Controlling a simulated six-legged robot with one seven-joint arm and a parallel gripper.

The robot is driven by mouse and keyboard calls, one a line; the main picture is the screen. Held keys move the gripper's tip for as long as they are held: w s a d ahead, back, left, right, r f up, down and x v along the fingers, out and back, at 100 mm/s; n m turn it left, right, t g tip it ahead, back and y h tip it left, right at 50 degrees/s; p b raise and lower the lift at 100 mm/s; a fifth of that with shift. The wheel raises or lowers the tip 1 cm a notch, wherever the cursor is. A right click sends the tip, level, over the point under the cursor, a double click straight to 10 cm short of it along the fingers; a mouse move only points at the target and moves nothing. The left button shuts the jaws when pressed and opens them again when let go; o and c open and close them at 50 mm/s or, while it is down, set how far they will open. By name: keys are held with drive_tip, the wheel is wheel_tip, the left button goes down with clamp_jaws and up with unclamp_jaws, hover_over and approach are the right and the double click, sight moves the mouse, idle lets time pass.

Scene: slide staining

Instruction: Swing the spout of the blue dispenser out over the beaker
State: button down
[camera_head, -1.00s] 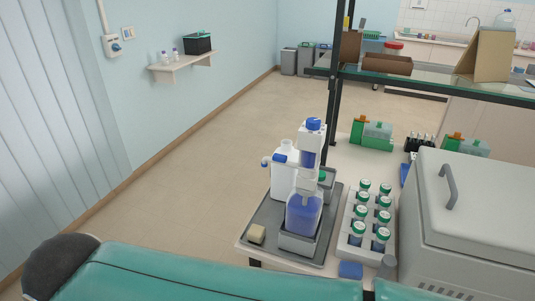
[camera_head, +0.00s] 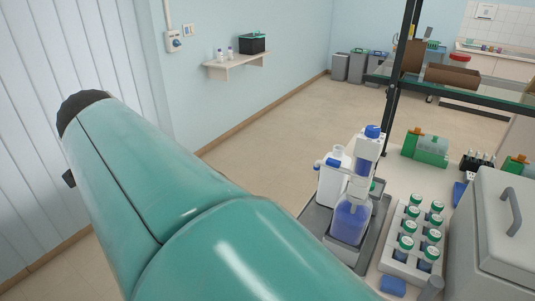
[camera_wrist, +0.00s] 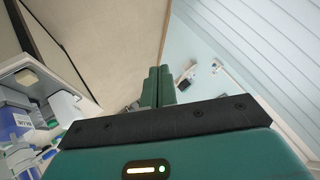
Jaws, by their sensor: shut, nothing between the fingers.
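The blue dispenser (camera_head: 350,220) stands upright on a grey tray in the head view. It is a clear bottle of blue liquid with a white pump head and blue cap. A thin spout with a blue end (camera_head: 320,164) appears to point left, in front of or beside a white bottle. I cannot make out a beaker for certain. My gripper (camera_wrist: 158,85) is shut and empty in the wrist view, its green fingers side by side. It is apart from the dispenser. A bottle with blue contents (camera_wrist: 14,122) shows at the left edge there.
A white bottle (camera_head: 332,182) stands behind the dispenser on the grey tray (camera_head: 312,217). A rack of green-capped bottles (camera_head: 398,268) and a grey lidded box (camera_head: 490,240) stand to the right. A black shelf post (camera_head: 397,85) rises behind. The floor left of the bench is clear.

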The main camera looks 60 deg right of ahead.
drive_tip(key=w+d+r+m+h, duration=0.3)
drive_tip(key=d+r+m, duration=0.4)
drive_tip(key=d+m, duration=0.3)
drive_tip(key=m+g+y, duration=0.5)
drive_tip(key=m+g, duration=0.4)
drive_tip(key=g, duration=0.3)
approach(334, 168)
wheel_tip(334, 168, down, 5)
drive_tip(key=s+a, duration=0.2)
drive_tip(key=a, duration=0.1)
drive_tip(key=shift+d, duration=2.2)
